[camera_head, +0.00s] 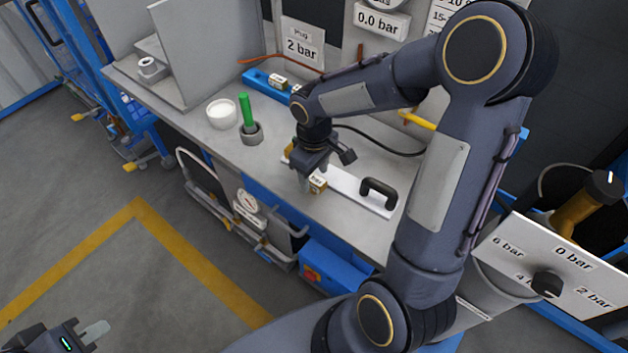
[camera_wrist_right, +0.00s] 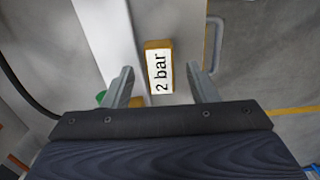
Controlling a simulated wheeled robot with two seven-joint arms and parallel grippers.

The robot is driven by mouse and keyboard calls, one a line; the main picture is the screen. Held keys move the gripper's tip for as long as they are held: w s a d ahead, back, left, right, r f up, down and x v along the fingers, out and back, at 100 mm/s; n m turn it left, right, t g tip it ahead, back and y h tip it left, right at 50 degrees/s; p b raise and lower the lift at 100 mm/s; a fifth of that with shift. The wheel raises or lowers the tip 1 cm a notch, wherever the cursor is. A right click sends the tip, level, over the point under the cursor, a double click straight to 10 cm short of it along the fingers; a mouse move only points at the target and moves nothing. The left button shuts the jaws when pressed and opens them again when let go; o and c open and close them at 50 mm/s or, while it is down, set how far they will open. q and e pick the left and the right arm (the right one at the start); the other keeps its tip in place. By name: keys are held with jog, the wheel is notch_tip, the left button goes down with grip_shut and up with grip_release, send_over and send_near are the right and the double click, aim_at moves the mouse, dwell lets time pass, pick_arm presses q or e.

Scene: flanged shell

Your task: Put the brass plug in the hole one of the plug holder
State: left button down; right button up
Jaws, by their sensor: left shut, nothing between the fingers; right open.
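A brass plug (camera_wrist_right: 158,44) with a white "2 bar" label lies between the open fingers of my right gripper (camera_wrist_right: 162,86) in the right wrist view, with gaps on both sides. In the head view the plug (camera_head: 318,183) shows beside the right gripper (camera_head: 308,183), at the front side of a white plate (camera_head: 345,184) with a black handle. A blue rail (camera_head: 258,80) with labelled brass pieces stands at the back of the bench; it may be the plug holder, but I cannot make out its holes. My left gripper (camera_head: 92,332) is shut and empty, low at the left, away from the bench.
A green rod stands in a grey cup (camera_head: 252,133), beside a white round container (camera_head: 222,113). A black handle (camera_head: 379,194) rises from the plate to the gripper's right. A dark cable (camera_head: 385,145) runs behind. The bench's front edge (camera_head: 250,178) is near.

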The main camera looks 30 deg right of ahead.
jog(key=shift+f, duration=0.6)
grip_shut()
jog(key=shift+r, duration=0.15)
